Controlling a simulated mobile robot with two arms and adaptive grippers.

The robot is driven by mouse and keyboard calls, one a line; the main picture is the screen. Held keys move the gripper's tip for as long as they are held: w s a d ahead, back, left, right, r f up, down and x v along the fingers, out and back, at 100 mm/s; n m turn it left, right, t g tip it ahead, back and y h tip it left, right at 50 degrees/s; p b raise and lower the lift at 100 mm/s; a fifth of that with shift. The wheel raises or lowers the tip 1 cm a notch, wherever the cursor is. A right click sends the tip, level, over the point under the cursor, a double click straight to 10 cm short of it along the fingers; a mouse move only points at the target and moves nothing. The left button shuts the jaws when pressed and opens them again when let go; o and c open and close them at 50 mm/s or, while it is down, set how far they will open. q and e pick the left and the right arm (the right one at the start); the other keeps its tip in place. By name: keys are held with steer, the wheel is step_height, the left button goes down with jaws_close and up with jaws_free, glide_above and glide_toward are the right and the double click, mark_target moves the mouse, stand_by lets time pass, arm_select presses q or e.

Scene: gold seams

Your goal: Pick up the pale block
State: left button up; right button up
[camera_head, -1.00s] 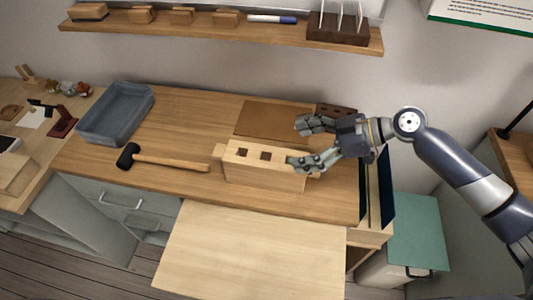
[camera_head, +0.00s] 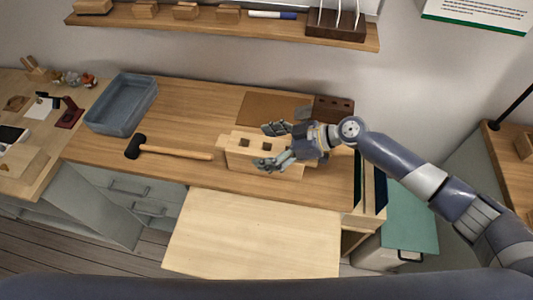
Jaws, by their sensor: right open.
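One finger is toward the back and one toward the front. The gripper hides part of the block's right side, and I cannot tell whether it touches the block. My left gripper is not in view.
A mallet (camera_head: 170,152) lies left of the block. A blue-grey tray (camera_head: 122,118) stands at the bench's left. A brown mat (camera_head: 262,108) and a dark holed block (camera_head: 334,108) lie behind. A pale board (camera_head: 250,235) extends in front. A shelf (camera_head: 220,25) runs above.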

steer(key=shift+s, duration=0.1)
steer(key=c, duration=1.7)
steer(key=shift+r, duration=0.1)
steer(key=shift+c, duration=0.3)
steer(key=shift+r, duration=0.1)
